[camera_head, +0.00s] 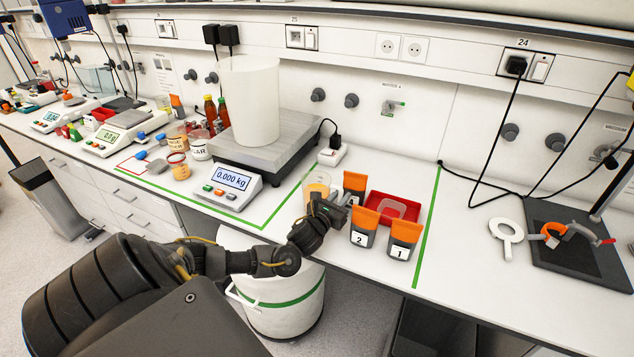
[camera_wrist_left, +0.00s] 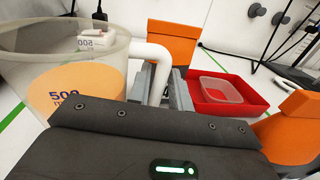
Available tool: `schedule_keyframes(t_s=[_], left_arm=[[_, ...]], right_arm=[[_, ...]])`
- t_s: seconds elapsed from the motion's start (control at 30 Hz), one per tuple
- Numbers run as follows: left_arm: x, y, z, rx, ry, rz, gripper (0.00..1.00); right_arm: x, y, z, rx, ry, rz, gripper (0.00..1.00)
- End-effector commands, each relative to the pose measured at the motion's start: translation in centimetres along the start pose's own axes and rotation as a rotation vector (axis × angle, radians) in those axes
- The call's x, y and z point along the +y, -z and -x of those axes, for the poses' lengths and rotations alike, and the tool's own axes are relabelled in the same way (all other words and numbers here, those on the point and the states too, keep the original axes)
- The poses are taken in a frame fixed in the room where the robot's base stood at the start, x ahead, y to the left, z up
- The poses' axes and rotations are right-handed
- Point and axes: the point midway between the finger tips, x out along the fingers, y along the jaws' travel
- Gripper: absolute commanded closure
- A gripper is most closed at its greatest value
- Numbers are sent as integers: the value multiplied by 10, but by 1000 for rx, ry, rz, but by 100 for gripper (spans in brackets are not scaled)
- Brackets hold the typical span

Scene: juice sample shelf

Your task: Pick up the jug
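The jug (camera_head: 317,186) is a clear measuring jug with orange-yellow contents, standing on the bench between the scale and the orange-topped containers. In the left wrist view the jug (camera_wrist_left: 85,75) fills the left side, marked "500", with its white handle (camera_wrist_left: 154,55) bending down between my fingers. My left gripper (camera_head: 338,198) is at the handle, on the jug's right side. In the wrist view its grey fingers (camera_wrist_left: 160,88) lie on both sides of the handle with little or no gap, and look shut on it. The handle's lower part is hidden. My right gripper is out of view.
Orange-topped containers marked 2 (camera_head: 363,228) and 1 (camera_head: 403,240) stand close to the right, with another (camera_head: 354,185) behind. A red tray (camera_head: 411,208) is beside them. A scale (camera_head: 284,147) bears a tall white vessel (camera_head: 250,98). A white bucket (camera_head: 285,310) stands below the bench.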

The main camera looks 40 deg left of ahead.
Motion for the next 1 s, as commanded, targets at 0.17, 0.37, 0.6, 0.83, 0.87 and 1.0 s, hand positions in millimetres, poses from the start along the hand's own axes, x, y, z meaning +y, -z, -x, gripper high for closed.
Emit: schedule_keyframes(t_s=[0.17,0.37,0.6,0.83,0.87,1.0], left_arm=[[0,0,-3,0,0,0,80],[0,0,-3,0,0,0,94],[0,0,-3,0,0,0,100],[0,-1,-3,-3,-1,0,100],[0,-1,-3,-3,-1,0,100],[1,-4,-3,-3,-2,0,100]], right_arm=[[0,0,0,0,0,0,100],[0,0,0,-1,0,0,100],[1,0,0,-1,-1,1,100],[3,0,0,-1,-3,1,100],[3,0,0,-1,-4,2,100],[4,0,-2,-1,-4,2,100]])
